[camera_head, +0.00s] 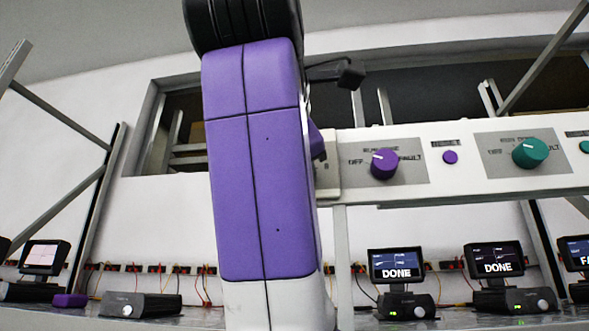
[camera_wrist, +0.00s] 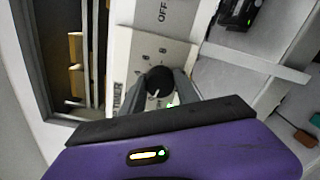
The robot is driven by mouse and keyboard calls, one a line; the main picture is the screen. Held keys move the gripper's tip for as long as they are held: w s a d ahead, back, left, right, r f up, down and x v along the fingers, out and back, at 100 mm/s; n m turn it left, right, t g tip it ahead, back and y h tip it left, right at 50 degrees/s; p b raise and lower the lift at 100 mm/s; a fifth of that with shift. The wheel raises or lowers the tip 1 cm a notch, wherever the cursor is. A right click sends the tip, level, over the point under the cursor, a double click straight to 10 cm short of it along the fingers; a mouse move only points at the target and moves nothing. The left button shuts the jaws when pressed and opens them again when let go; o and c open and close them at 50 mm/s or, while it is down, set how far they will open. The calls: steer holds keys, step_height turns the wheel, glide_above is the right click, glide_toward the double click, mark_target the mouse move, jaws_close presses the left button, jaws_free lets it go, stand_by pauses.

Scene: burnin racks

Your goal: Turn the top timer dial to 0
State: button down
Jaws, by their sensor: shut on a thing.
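The black timer dial (camera_wrist: 158,78) shows in the wrist view on a pale panel plate (camera_wrist: 172,51) with small printed marks. The lettering TIMER stands beside it, partly covered. My gripper (camera_wrist: 160,92) has its two grey fingers on either side of the dial, shut on it. A short white pointer line shows on the dial, toward the lower left of the picture; I cannot read which number it meets. In the head view my purple arm hides the dial and the fingers; only the plate's right edge with an 8 (camera_head: 327,166) shows.
On the same white rail (camera_head: 455,190) are a purple OFF/FAULT knob (camera_head: 384,163), a purple button (camera_head: 450,157) and a teal knob (camera_head: 530,152). Below, a bench holds small monitors reading DONE (camera_head: 397,266) (camera_head: 494,260). A grey box (camera_head: 140,305) stands at the lower left.

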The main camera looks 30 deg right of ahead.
steer(key=shift+a+f+n, duration=0.1)
steer(key=shift+n, duration=0.3)
steer(key=c, duration=0.9)
jaws_free()
steer(key=b+v, duration=0.3)
steer(key=v, duration=0.4)
steer(key=shift+s+a+b, duration=0.2)
steer(key=shift+s+b, duration=0.1)
steer(key=shift+b, duration=0.05)
